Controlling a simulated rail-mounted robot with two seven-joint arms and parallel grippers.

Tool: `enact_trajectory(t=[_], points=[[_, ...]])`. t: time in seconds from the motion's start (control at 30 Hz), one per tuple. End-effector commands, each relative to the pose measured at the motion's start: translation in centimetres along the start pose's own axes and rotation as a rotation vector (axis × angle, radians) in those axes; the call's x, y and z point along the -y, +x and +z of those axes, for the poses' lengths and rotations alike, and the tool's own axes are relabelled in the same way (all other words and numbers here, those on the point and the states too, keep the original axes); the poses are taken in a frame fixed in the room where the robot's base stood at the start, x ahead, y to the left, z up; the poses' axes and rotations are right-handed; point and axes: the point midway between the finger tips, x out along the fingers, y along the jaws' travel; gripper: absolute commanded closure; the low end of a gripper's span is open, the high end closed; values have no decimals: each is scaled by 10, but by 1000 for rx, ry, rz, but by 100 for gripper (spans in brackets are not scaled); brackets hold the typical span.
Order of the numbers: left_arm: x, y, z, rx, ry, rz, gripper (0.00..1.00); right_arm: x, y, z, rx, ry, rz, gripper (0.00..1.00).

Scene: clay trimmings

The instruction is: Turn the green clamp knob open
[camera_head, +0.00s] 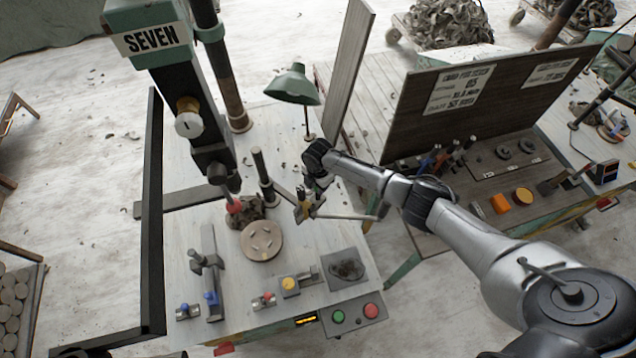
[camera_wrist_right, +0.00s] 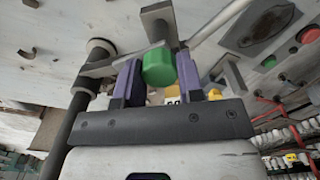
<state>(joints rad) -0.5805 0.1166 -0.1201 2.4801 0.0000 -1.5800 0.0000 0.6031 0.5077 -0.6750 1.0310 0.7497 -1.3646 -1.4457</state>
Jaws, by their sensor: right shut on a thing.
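The green clamp knob (camera_wrist_right: 159,67) shows in the right wrist view as a short green cylinder, on a grey metal clamp part (camera_wrist_right: 157,22). My right gripper (camera_wrist_right: 158,76) is shut on it, with one purple-padded finger at each side. In the head view my right arm reaches in from the right, and its gripper (camera_head: 309,203) is over the bench, to the right of the round wooden disc (camera_head: 262,241). I cannot make out the knob there; the gripper and wrist cover that spot. My left gripper is not in view.
A black post (camera_head: 263,178) and a red-tipped part (camera_head: 235,207) stand left of my gripper. A green lamp (camera_head: 293,86) stands behind.

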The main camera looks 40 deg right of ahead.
Motion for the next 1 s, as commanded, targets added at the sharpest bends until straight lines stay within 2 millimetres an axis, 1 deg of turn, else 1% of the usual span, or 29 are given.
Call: enact_trajectory(t=[0.53, 0.57, 0.6, 0.8, 1.0], points=[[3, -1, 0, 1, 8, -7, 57, 0, -1, 1, 0, 23, 1, 89], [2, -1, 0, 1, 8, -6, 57, 0, -1, 1, 0, 23, 1, 63], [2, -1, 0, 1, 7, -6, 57, 0, -1, 1, 0, 23, 1, 59], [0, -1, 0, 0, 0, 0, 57, 0, 0, 0, 0, 22, 0, 40], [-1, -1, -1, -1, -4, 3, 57, 0, 0, 0, 0, 21, 0, 40]])
